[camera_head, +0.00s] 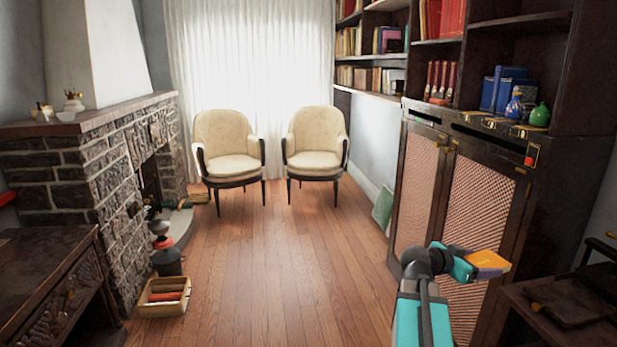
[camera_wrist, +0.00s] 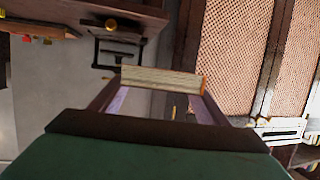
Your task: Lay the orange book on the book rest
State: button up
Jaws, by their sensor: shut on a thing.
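The orange book (camera_head: 488,259) is held in my gripper (camera_head: 468,263), low in front of the dark cabinet at the right. In the wrist view my gripper (camera_wrist: 160,92) has its two fingers at the ends of the book (camera_wrist: 162,78), whose pale page edge and thin orange cover edges show. A black frame-like stand (camera_wrist: 118,48) shows beyond the book in the wrist view, by a wooden top. It may be the book rest, but I cannot tell for sure. In the head view, dark flat things (camera_head: 572,308) lie on the side table at the right, apart from the book.
The side table (camera_head: 522,300) is at the lower right. The cabinet (camera_head: 470,190) with shelves above stands behind my gripper. Blue books (camera_head: 505,88) and a green vase (camera_head: 540,115) are on its top. The floor (camera_head: 290,260) in the middle is clear, with a crate (camera_head: 164,309) at left.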

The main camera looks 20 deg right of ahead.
jog(key=w+a+r+n+t+y+p, duration=0.1)
jog(key=w+a+r+n+t+p, duration=0.2)
jog(key=w+a, duration=0.85)
jog(key=w+a+r+n+t+y+p, duration=0.1)
jog(key=w+a+n+t+p, duration=0.3)
jog(key=w+a, duration=0.7)
jog(key=w+a+r+n+t+y, duration=0.2)
jog(key=w+a+r+n+y, duration=0.1)
jog(key=a, duration=0.8)
jog(key=w+a+r+n+t+y, duration=0.3)
jog(key=w+a+n+y, duration=0.1)
jog(key=a, duration=0.8)
jog(key=w+a+r+n+t+y+p, duration=0.1)
jog(key=w+a+r+n+t+y, duration=0.2)
jog(key=a, duration=0.8)
jog(key=w+n+y, duration=0.1)
jog(key=w+y, duration=0.1)
jog(key=shift+a+r+n+y, duration=0.2)
jog(key=shift+a+n+y, duration=0.1)
